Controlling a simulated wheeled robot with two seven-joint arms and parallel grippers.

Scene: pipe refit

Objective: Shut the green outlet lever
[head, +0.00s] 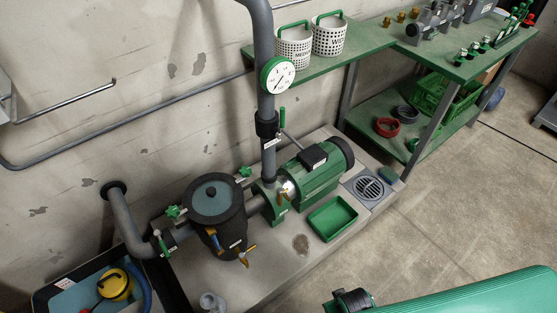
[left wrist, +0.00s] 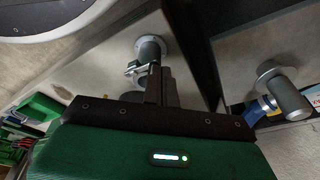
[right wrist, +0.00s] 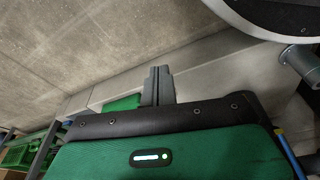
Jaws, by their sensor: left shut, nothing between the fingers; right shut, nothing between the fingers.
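The green outlet lever (head: 282,113) stands upright beside the black valve (head: 267,125) on the vertical grey pipe, above the green pump (head: 312,175), in the head view. It looks roughly in line with the pipe. I cannot make out the lever in either wrist view. My left gripper (left wrist: 156,75) is shut and empty, with a grey pipe end (left wrist: 150,48) behind its fingers. My right gripper (right wrist: 158,72) is shut and empty over the plinth, with a green tray (right wrist: 122,103) behind it. I see neither gripper's fingers in the head view.
A round gauge (head: 277,75) sits on the pipe just above the valve. The dark strainer pot (head: 216,215) and another green lever (head: 161,243) are at lower left. A green bench (head: 375,52) with two white baskets stands behind.

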